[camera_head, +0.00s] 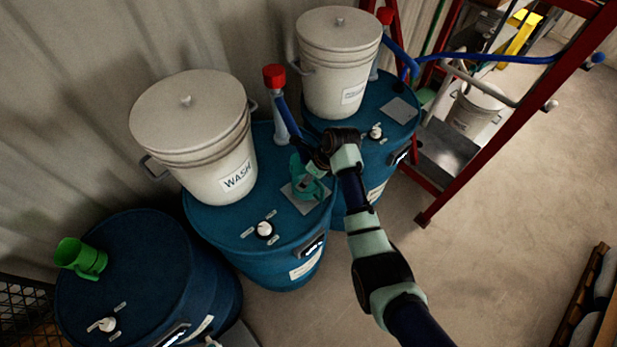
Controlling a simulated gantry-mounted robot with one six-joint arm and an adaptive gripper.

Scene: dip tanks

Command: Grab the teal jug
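The teal jug (303,184) stands on a grey square plate (293,199) on top of the middle blue drum (228,224), to the right of the white bucket labelled WASH (190,140). My gripper (318,165) is at the jug's upper right, reaching in from the right. My arm's end covers part of the jug. The fingers are dark and small here, so I cannot tell whether they are open or shut, or whether they touch the jug.
A red-capped post (279,100) rises just behind the teal jug. Another white bucket (338,62) stands on the far drum (385,110). A red frame (490,125) is at right. The floor at lower right is mostly clear.

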